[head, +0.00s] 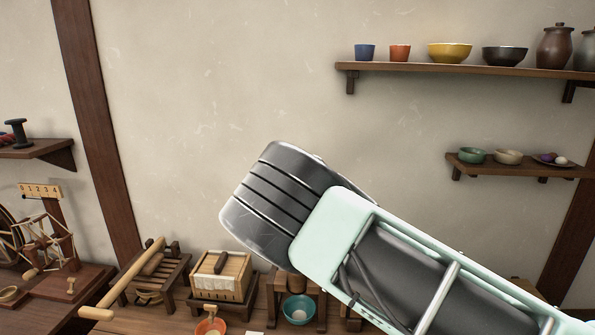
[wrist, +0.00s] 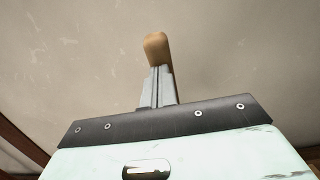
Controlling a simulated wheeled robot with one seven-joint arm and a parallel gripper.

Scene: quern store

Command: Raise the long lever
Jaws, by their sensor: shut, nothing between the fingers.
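The long lever (head: 128,279) is a pale wooden bar at the lower left of the head view. It slants from upper right down to a thicker end at lower left, beside a small dark wooden stand (head: 160,279). My gripper (wrist: 157,72) shows in the wrist view with its two grey fingers shut together and nothing between them. A rounded tan wooden end, seemingly the lever's (wrist: 157,45), stands just beyond the fingertips, its shaft running down behind them. Whether they touch I cannot tell. In the head view my arm crosses the middle and my fingers are not visible.
A slatted wooden box press (head: 221,275) stands right of the lever, with an orange bowl (head: 210,327) in front and a teal bowl (head: 299,309) further right. A spinning wheel (head: 50,240) stands at left. Shelves (head: 460,69) hang at right. The wall's middle is bare.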

